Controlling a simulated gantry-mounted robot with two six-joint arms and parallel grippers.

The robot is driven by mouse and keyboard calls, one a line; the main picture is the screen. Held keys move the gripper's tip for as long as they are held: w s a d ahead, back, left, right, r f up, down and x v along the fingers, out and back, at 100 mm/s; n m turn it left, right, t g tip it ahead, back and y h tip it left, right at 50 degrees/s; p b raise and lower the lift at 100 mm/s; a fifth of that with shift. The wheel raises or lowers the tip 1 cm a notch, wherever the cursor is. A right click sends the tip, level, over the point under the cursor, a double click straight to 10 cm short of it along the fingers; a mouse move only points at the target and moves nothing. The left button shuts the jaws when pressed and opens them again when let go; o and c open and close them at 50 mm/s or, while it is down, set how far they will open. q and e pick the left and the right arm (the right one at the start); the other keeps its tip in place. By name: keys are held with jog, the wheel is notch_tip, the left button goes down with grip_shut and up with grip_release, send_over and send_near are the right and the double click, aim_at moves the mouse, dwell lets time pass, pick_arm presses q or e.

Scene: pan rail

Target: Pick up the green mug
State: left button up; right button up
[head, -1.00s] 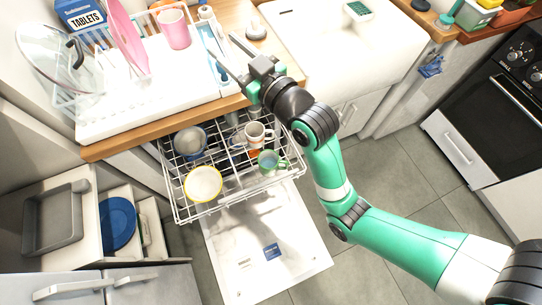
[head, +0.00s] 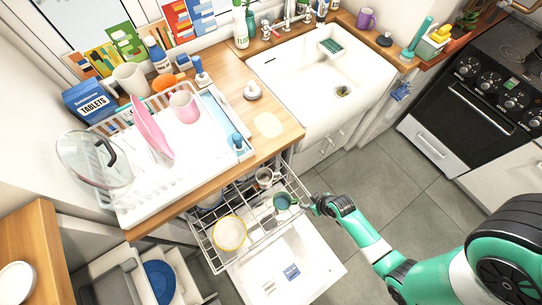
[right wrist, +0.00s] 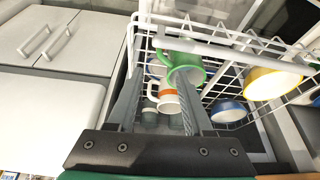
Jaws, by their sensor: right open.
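The green mug (head: 282,202) sits in the pulled-out dishwasher rack (head: 213,262), near its right front corner. In the right wrist view the green mug (right wrist: 190,70) lies just beyond the fingertips, tipped over, with its handle towards the left finger side. My right gripper (head: 306,207) is just right of the mug at the rack's edge. In the right wrist view my right gripper (right wrist: 158,85) is open, with nothing held between its fingers. My left gripper is in no view.
A white and orange mug (right wrist: 168,100) is close behind the green mug. A yellow bowl (head: 230,233) and a blue bowl (right wrist: 228,110) share the rack. Rack wires surround the mug. Open floor (head: 365,170) lies to the right.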

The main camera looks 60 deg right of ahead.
aim_at(299, 201)
jog(key=shift+f, duration=0.2)
jog(key=b+x, duration=0.2)
jog(key=x, duration=0.3)
jog(key=b+x, duration=0.3)
jog(key=x, duration=0.3)
jog(key=shift+s+f, duration=0.2)
jog(key=shift+r, duration=0.1)
grip_shut()
dwell(0.8)
